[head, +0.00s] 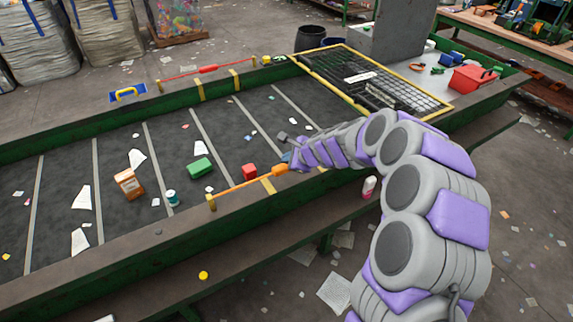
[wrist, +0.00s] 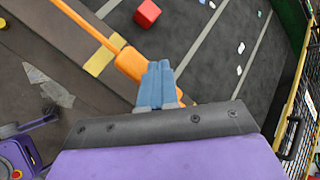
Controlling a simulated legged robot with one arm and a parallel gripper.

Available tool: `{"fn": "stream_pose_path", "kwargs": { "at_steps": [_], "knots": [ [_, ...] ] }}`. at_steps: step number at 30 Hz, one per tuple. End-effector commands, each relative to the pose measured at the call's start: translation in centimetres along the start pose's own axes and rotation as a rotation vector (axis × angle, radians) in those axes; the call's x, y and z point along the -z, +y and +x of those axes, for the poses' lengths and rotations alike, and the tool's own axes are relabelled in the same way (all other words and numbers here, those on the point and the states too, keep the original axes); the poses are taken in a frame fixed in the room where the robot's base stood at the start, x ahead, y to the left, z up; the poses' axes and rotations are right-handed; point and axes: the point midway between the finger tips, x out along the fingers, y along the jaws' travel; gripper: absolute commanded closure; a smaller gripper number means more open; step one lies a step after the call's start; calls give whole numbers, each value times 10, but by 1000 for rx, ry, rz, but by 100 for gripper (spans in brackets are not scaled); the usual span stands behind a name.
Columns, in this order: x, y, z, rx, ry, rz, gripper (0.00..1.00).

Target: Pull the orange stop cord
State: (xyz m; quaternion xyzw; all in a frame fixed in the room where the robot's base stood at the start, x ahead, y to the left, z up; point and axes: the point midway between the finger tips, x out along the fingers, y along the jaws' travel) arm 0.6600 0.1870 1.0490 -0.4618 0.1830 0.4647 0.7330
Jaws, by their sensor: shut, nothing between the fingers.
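The orange stop cord (head: 243,186) stretches along the near rim of the belt, from a small yellow post at its left end to a thicker orange grip (head: 280,169) at its right. In the wrist view the cord (wrist: 86,25) comes from the upper left and its thick grip (wrist: 129,63) lies beside my blue fingertips. My gripper (wrist: 159,70) is shut, with its fingers together and nothing between them. In the head view my gripper (head: 288,159) is small at the cord's right end, partly hidden by my arm. Whether the fingertips touch the grip, I cannot tell.
On the dark belt lie a red cube (head: 249,172), a green block (head: 200,167), a brown box (head: 128,183), a teal can (head: 172,198) and scraps. A red cord (head: 190,74) runs along the far rim. A yellow-framed grate (head: 424,95) covers the right end. A bottle (head: 369,187) stands near my arm.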

Motion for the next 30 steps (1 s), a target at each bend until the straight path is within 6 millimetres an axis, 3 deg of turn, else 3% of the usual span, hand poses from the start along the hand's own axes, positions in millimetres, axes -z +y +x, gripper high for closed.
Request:
{"fn": "stream_pose_path", "kwargs": {
  "at_steps": [30],
  "knots": [
    [6,6,8,-1,0,1,100]
  ]
}}
